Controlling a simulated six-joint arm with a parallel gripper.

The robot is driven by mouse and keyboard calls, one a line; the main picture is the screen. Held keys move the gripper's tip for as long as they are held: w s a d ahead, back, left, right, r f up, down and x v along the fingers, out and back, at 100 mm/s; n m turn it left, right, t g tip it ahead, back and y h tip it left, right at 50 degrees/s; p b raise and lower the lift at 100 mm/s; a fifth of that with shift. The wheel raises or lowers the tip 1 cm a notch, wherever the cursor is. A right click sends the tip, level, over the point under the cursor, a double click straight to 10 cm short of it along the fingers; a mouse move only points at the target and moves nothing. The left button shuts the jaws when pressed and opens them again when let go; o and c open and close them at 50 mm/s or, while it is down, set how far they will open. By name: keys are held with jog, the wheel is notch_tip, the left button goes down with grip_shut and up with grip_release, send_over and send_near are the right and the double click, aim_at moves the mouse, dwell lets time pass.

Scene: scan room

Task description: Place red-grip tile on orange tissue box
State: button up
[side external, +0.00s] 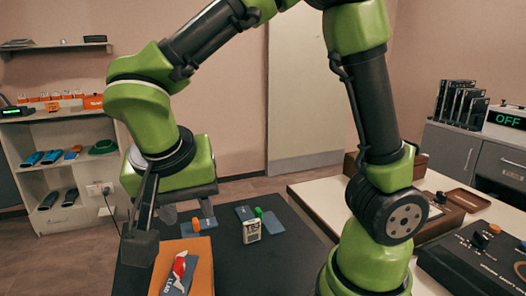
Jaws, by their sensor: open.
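The orange tissue box (202,246) stands at the front left of the dark work surface. The red-grip tile (176,279), grey with a red and white grip, appears to lie flat on top of the box. My gripper (173,230) is open above and to the left of the box. One dark finger is close to the camera and the other is farther back. No tile shows between the fingers. The near finger hides part of the box's left side.
Behind the box are a tile with an orange grip (196,225), a tile with a green grip (258,213) and a small white device (251,231). A white table (317,199) with brown trays adjoins on the right. Shelves stand at the far left.

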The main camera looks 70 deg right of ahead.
jog(key=s+d+r+n+t+y, duration=0.5)
jog(key=s+r+n+t+y, duration=0.1)
jog(key=s, duration=0.3)
jog(key=shift+s+r+n, duration=0.25)
jog(key=shift+r+n, duration=0.25)
jog(key=shift+r, duration=0.2)
